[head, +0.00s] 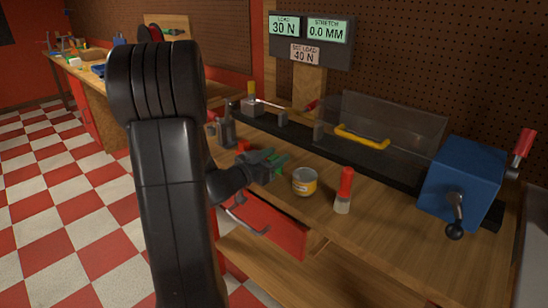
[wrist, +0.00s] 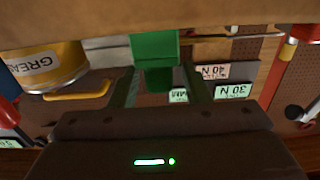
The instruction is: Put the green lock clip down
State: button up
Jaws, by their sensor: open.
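The green lock clip (head: 281,160) shows as small green patches at the tip of my gripper (head: 274,164) in the head view, low over the wooden bench. In the wrist view, which is upside down, the green clip (wrist: 154,46) is a green block against the wooden bench top (wrist: 225,15). The fingers of my gripper (wrist: 160,92) are apart, one toward each side of the clip, with a gap between them. The clip appears to rest on the bench; exact finger contact is hard to tell.
Behind runs a black rail (head: 376,162) with a clear guard (head: 390,120) and blue crank box (head: 461,183). A red drawer (head: 275,225) is open below.

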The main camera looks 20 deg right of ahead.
jog(key=v, duration=1.2)
